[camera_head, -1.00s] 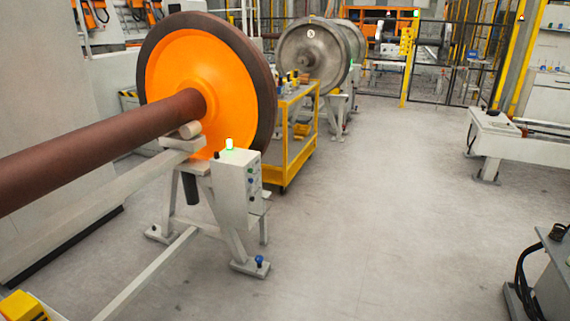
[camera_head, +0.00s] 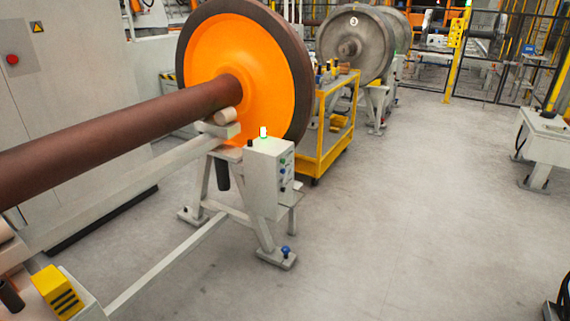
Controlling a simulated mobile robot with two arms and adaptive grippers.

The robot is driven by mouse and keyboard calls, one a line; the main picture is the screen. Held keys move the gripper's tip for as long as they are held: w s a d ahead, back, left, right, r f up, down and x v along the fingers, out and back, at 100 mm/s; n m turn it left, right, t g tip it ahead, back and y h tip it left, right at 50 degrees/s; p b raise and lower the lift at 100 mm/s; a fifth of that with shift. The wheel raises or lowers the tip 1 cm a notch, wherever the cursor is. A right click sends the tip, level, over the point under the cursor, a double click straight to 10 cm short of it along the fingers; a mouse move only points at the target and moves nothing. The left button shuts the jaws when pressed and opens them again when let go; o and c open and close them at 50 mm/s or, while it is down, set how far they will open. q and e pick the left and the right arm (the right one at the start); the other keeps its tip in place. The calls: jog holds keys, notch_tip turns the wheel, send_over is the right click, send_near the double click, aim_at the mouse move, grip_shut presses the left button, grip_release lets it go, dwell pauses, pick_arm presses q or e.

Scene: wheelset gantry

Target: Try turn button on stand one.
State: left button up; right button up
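The near stand (camera_head: 250,215) is a light grey frame that carries an axle (camera_head: 110,135) with a large orange wheel (camera_head: 225,60). No number can be read on this stand. Neither of my grippers is in view.
A yellow cart (camera_head: 335,140) with small parts stands behind the stand. A grey wheelset (camera_head: 350,45) marked 3 is further back. A grey machine cabinet (camera_head: 70,95) is at the left. A white bench (camera_head: 540,140) is at the right. The floor (camera_head: 410,220) between is clear.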

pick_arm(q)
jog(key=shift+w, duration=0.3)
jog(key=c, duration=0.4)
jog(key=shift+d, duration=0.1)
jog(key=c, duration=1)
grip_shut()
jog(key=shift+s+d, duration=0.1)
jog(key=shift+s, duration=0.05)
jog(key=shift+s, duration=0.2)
